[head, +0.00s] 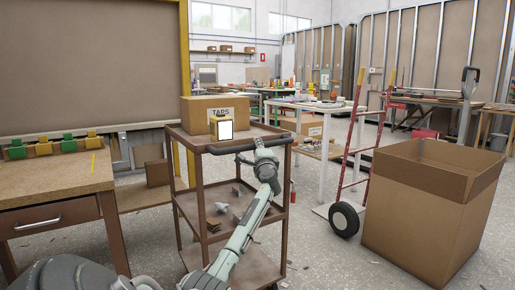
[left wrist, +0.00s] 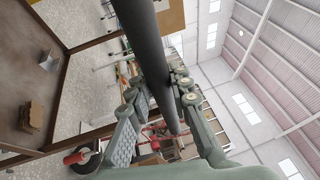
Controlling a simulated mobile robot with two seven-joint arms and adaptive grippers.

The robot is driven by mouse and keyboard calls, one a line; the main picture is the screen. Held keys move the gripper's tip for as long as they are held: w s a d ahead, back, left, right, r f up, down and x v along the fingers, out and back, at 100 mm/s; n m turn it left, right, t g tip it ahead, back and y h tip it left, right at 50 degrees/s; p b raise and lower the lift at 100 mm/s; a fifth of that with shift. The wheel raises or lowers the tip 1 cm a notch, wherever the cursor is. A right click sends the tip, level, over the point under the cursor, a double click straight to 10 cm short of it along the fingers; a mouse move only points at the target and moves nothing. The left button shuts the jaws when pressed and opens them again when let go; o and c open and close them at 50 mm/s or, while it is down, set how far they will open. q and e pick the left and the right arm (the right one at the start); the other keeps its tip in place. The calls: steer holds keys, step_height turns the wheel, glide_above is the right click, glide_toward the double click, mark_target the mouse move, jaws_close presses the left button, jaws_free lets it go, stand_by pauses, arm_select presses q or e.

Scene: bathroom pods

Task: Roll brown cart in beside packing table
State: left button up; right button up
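The brown cart (head: 188,177) stands upright in the middle of the head view, with three shelves and a dark push handle (head: 236,147) along its near top edge. The handle also crosses the left wrist view as a thick dark bar (left wrist: 153,50). My left gripper (head: 262,150) is at the handle's right part. In the left wrist view its fingers (left wrist: 158,90) lie on either side of the bar, with a gap on the left, so it looks open around it. My right gripper is not in view.
A wooden table with a drawer (head: 55,190) stands left of the cart, with green and yellow items on it. A red hand truck (head: 346,200) and a large open carton (head: 425,215) stand to the right. A white table (head: 315,105) is behind. Bare floor shows between cart and carton.

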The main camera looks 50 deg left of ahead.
arm_select(q)
steer(key=o, duration=0.4)
steer(key=shift+o, duration=0.2)
steer(key=v, duration=1.2)
steer(key=shift+f, duration=0.15)
